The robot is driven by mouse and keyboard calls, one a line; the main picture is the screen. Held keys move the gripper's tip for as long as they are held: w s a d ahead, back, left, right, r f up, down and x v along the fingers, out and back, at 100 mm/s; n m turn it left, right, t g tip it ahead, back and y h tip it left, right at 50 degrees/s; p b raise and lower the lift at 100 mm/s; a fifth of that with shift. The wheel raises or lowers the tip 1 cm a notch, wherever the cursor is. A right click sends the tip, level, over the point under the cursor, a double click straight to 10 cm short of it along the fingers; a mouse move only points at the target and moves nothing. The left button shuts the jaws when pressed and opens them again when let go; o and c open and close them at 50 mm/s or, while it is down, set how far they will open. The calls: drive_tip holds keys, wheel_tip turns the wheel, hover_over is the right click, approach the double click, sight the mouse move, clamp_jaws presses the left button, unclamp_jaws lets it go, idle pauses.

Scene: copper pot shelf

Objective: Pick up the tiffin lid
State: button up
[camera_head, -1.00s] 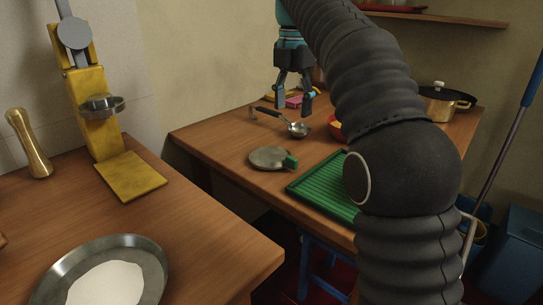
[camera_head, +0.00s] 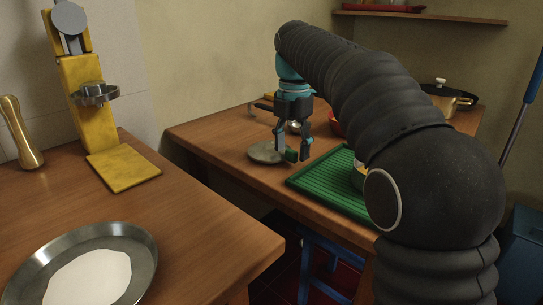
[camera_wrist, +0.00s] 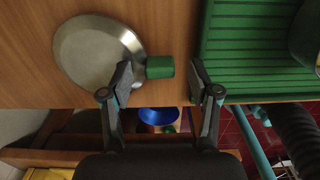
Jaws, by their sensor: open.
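The tiffin lid (camera_head: 264,152) is a round grey metal disc with a green block (camera_head: 290,155) at its right edge. It lies on the far wooden table. In the wrist view the lid (camera_wrist: 97,50) is at upper left, and its green block (camera_wrist: 160,67) shows between my fingertips. My gripper (camera_head: 292,156) points down over the block, with one finger partly in front of the lid. In the wrist view my gripper (camera_wrist: 160,84) is open, its fingers on either side of the block with gaps. Its height above the block is hard to tell.
A green ribbed tray (camera_head: 318,178) lies right of the lid, close to my right finger, with a container (camera_head: 358,176) partly hidden by my arm. A ladle (camera_head: 294,127) lies behind my gripper. A pot (camera_head: 449,100) stands at the back right. The table's front edge is near the lid.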

drive_tip(key=shift+f, duration=0.1)
clamp_jaws()
idle(0.3)
